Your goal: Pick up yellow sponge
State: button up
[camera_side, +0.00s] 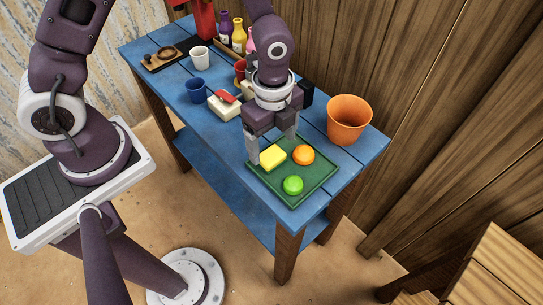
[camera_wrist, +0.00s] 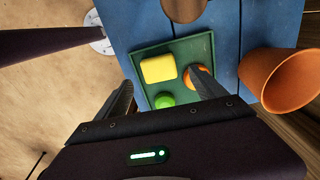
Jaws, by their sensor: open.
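The yellow sponge (camera_side: 272,157) is a small block lying on a green tray (camera_side: 298,202) on the blue table. It also shows in the wrist view (camera_wrist: 158,68), beyond the fingertips and uncovered. My gripper (camera_side: 272,148) is open and empty above the tray. In the side view one finger comes down just left of the sponge and the other behind it to the right. In the wrist view the fingers (camera_wrist: 166,88) stand apart with the sponge ahead of them. I cannot tell the exact height of the fingertips above the tray.
An orange ball (camera_side: 303,155) and a green ball (camera_side: 293,185) share the tray with the sponge. An orange pot (camera_side: 348,118) stands right of the tray. A blue cup (camera_side: 197,89), a white cup (camera_side: 200,57) and bottles (camera_side: 239,36) stand farther back.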

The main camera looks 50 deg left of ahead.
aim_at(272, 155)
notch_tip(272, 155, down, 4)
jog(key=shift+a+f, duration=0.1)
jog(key=shift+a, duration=0.05)
jog(key=c, duration=1.4)
notch_tip(272, 155, up, 10)
jog(key=shift+r, duration=0.15)
jog(key=shift+c, duration=0.2)
